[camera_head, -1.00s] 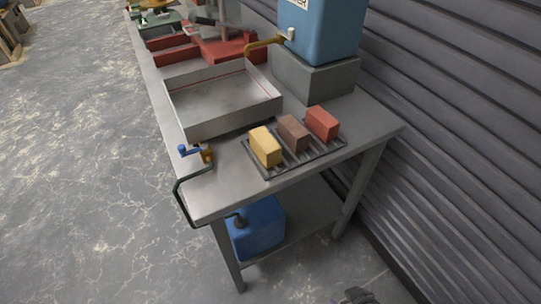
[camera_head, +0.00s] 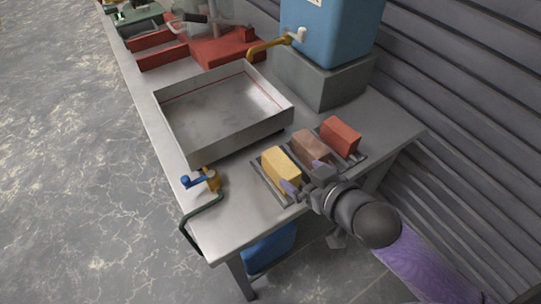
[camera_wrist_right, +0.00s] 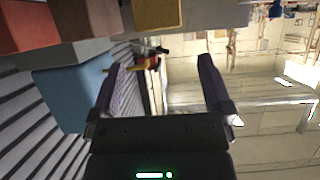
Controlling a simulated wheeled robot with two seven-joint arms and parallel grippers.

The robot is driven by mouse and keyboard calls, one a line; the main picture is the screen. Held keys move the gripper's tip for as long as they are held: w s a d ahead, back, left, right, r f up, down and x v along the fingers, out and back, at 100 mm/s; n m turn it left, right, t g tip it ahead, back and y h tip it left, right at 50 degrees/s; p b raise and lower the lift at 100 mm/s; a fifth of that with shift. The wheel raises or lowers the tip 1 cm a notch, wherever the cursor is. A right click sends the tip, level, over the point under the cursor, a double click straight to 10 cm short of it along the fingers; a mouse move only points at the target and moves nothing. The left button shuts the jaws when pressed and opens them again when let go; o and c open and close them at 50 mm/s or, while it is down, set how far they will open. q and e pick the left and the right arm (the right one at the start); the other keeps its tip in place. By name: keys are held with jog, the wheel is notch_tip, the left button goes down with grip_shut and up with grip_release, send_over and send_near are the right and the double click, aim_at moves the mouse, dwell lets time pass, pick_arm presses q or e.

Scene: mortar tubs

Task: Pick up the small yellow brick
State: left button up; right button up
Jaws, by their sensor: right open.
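The small yellow brick (camera_head: 279,167) lies on the left of a dark slatted rack near the table's front end. My right gripper (camera_head: 304,178) is open and empty. In the head view its fingers appear just right of the yellow brick and in front of the brown brick (camera_head: 311,146); whether they touch anything is unclear. In the right wrist view the yellow brick (camera_wrist_right: 158,12) is at the top edge, cut off by the frame, beyond the open fingers (camera_wrist_right: 160,70). My left gripper is not in view.
A red brick (camera_head: 341,136) lies right of the brown one on the rack (camera_head: 262,186). A metal tray (camera_head: 205,143), a blue-handled valve (camera_head: 203,181) and a blue tank on a grey block (camera_head: 322,84) stand nearby. A ribbed wall (camera_head: 460,100) closes the right side.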

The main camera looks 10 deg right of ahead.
aim_at(284, 167)
jog(key=b+x, duration=0.1)
jog(key=x, duration=0.1)
jog(key=b+x, duration=0.1)
jog(key=x, duration=0.2)
jog(key=f+b+x, duration=0.1)
jog(key=x, duration=0.1)
jog(key=shift+s, duration=0.1)
jog(key=shift+a, duration=0.15)
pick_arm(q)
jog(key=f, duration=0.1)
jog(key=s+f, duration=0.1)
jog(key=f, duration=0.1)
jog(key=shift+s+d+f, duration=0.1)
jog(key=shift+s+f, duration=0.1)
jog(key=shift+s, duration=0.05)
pick_arm(e)
grip_shut()
